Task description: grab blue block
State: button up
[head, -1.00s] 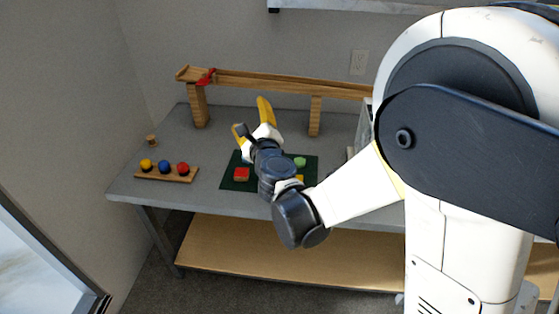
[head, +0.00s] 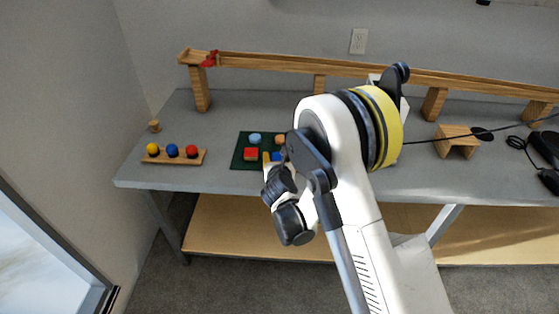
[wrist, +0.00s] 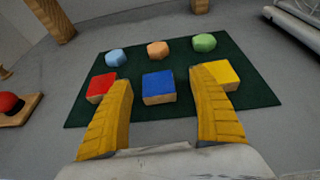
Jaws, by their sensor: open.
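The blue block (wrist: 158,88) sits on the dark green mat (wrist: 262,92) in the wrist view, in the middle of the near row. A small part of the blue block (head: 277,156) shows in the head view beside my gripper. My gripper (wrist: 161,79) is open and empty, its two yellow fingers pointing toward the mat. In the wrist view the blue block appears between the fingertips, with a gap on each side. I cannot tell how high the tips are above the mat. In the head view my arm hides the mat's right part.
The red block (wrist: 100,86) and yellow block (wrist: 224,74) flank the blue one, close to the fingers. Blue (wrist: 116,57), orange (wrist: 158,49) and green (wrist: 203,43) rounded pieces form the far row. A wooden ball rack (head: 155,158) stands left; a wooden ramp (head: 280,65) runs behind.

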aim_at(279, 155)
jog(key=b+x, duration=0.1)
jog(key=x, duration=0.3)
jog(key=shift+a+f+b, duration=0.2)
jog(key=shift+f+b, duration=0.15)
jog(key=shift+f, duration=0.1)
jog(key=shift+r, duration=0.1)
jog(key=c, duration=1.1)
